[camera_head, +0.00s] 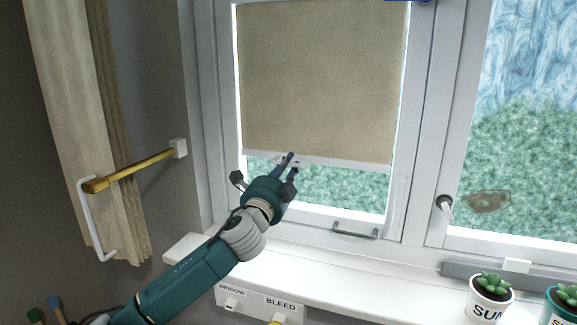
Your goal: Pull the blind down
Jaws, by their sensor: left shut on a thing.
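A beige roller blind (320,80) hangs over the upper part of the left window pane. Its pale bottom bar (345,162) runs slightly tilted across the glass, with bare pane below. My left gripper (283,163) reaches up from the lower left to the left part of this bar. Its fingers are shut on the blind's bottom edge, and the hand hides the exact grip point. My right gripper is not in view.
A white sill (330,252) runs below the window, with potted succulents (490,297) at the right. Window handles (355,232) stick out from the frame. A beige curtain (75,110) and a yellow rod (135,168) are at the left.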

